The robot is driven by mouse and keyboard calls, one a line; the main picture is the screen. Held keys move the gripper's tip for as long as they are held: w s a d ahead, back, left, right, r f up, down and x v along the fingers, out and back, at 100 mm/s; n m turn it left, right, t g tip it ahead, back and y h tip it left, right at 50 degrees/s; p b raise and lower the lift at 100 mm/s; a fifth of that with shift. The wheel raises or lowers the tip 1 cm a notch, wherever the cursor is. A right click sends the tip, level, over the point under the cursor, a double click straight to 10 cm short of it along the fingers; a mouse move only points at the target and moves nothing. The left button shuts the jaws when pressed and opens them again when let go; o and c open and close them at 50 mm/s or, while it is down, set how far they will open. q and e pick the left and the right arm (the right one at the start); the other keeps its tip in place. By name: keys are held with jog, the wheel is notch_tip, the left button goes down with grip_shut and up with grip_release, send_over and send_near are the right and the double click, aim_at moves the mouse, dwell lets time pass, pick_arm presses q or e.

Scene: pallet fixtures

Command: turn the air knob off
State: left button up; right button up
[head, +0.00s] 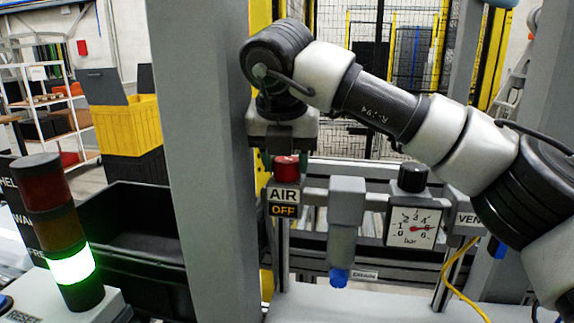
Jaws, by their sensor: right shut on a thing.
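The air knob (286,168) is red and sits on top of a grey block with an AIR label and an OFF plate (284,210). My right gripper (285,152) points down from above and is shut on the red knob, its fingers hiding the knob's upper part. How far the knob is turned cannot be told. A pressure gauge (412,227) marked in bar is to the right, its red needle pointing right, near the higher numbers. My left gripper is not in view.
A black regulator knob (412,177) tops the gauge block. A filter bowl (341,245) hangs between it and the air block. A grey post (208,160) stands close on the left. A signal tower (60,230) is lit green, beside a black bin (130,240). A yellow cable (455,268) hangs at right.

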jog(key=shift+r+m, duration=0.1)
jog(key=shift+m, duration=0.3)
jog(key=o, duration=0.9)
jog(key=shift+o, duration=0.2)
jog(key=v, duration=1)
jog(key=shift+s+a+r, duration=0.2)
jog(key=shift+r, duration=0.1)
jog(key=shift+r, duration=0.1)
